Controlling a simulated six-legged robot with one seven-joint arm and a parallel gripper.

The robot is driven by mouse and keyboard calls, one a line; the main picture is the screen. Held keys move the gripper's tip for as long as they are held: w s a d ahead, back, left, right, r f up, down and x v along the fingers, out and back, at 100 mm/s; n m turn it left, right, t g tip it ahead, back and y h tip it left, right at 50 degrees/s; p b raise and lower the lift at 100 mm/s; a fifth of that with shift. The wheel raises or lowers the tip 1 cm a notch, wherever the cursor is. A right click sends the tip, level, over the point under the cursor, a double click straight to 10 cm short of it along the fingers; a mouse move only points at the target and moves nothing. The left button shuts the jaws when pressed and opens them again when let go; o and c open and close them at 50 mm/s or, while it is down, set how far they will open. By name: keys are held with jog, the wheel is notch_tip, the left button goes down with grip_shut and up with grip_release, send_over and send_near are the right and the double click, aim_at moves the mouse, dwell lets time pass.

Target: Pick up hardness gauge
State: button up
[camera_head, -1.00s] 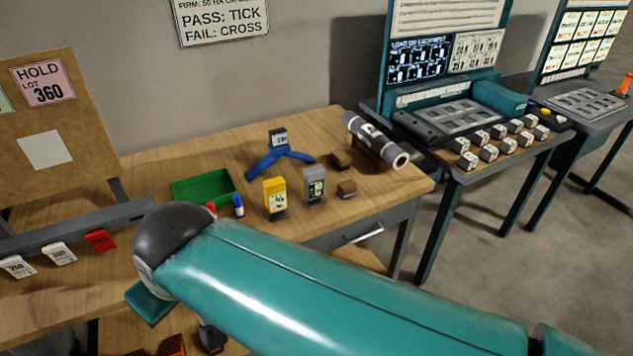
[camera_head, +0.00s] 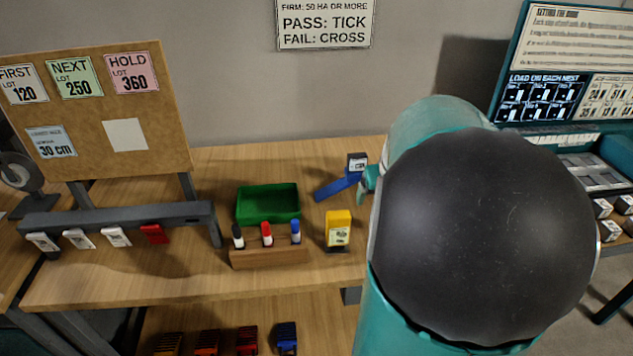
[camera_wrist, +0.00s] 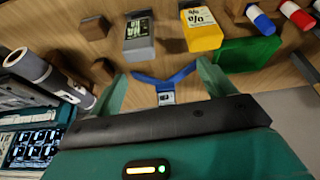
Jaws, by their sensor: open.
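Three instruments stand on the wooden bench, and I cannot read which is the hardness gauge. A grey one with a display (camera_wrist: 139,38) shows in the wrist view; my arm hides it in the head view. A yellow one marked % (camera_wrist: 201,30) also shows in the head view (camera_head: 338,230). A blue spread-armed one with a small dark-framed display (camera_wrist: 166,80) also shows in the head view (camera_head: 338,186), partly hidden. My gripper (camera_wrist: 162,70) is open and empty, its teal fingers either side of the blue instrument in the wrist picture. I cannot tell its height above the bench.
A green tray (camera_head: 268,203) and a wooden rack of capped markers (camera_head: 270,257) stand left of the yellow instrument. A grey roll (camera_wrist: 47,77) and brown blocks (camera_wrist: 95,27) lie near the grey instrument. A board with lot cards (camera_head: 100,110) stands at left.

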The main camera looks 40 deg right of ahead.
jog(key=shift+m, duration=0.3)
jog(key=shift+w+d+f, duration=0.4)
jog(key=shift+d+f, duration=0.7)
jog(key=shift+f, duration=1.25)
jog(key=shift+w+d+f, duration=0.45)
jog(key=shift+d+f, duration=0.6)
jog(key=shift+f, duration=1.3)
jog(key=shift+w+d+f, duration=0.4)
jog(key=shift+d+f, duration=0.7)
jog(key=shift+f, duration=1.25)
jog(key=c, duration=1.2)
